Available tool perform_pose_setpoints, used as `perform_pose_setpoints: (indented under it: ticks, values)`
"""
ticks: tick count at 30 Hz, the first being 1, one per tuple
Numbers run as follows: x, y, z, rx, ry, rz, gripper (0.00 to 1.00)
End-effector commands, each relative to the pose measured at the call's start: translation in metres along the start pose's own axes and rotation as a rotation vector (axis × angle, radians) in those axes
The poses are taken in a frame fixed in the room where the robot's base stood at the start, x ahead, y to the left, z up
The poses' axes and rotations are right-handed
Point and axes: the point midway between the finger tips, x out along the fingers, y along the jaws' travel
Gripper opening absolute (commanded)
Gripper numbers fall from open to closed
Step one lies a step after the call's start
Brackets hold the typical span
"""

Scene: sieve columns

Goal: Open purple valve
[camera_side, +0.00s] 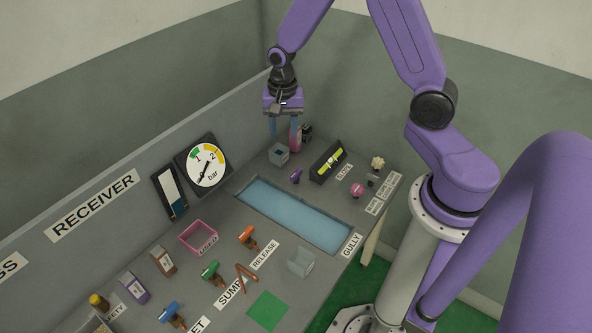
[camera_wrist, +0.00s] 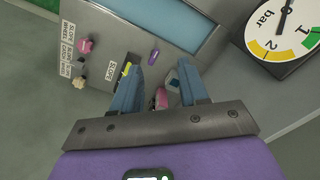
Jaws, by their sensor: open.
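A small purple handle (camera_side: 296,176), which looks like the purple valve, sits on the grey bench between the blue gully and the yellow-green level. It also shows in the wrist view as a small purple piece (camera_wrist: 154,56), just beyond my fingertips. Whether it stands open or closed is too small to tell. My gripper (camera_side: 285,131) is open, with its blue fingers pointing down above the bench's far corner. It is above and a little left of the purple handle, apart from it. In the wrist view the space between my fingers (camera_wrist: 163,77) holds nothing gripped.
A grey open cube (camera_side: 278,155) and a pink bottle (camera_side: 295,141) stand below my gripper. The level (camera_side: 328,161) and a pink knob (camera_side: 357,190) are to the right. Orange (camera_side: 248,236), green (camera_side: 211,272) and blue (camera_side: 171,313) valves stand nearer. A gauge (camera_side: 204,164) hangs on the wall.

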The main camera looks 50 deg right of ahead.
Motion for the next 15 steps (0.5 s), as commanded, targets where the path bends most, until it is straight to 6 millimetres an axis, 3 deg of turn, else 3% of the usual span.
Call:
perform_pose_setpoints:
  ticks: [3, 6, 10, 15]
  values:
    - [0.029, 0.01, -0.041, 0.263, -0.004, 0.009, 0.44]
    - [0.048, 0.02, -0.066, 0.44, -0.003, 0.009, 0.44]
    - [0.065, 0.031, -0.087, 0.598, -0.002, 0.01, 0.44]
    - [0.075, 0.037, -0.097, 0.672, -0.002, 0.008, 0.44]
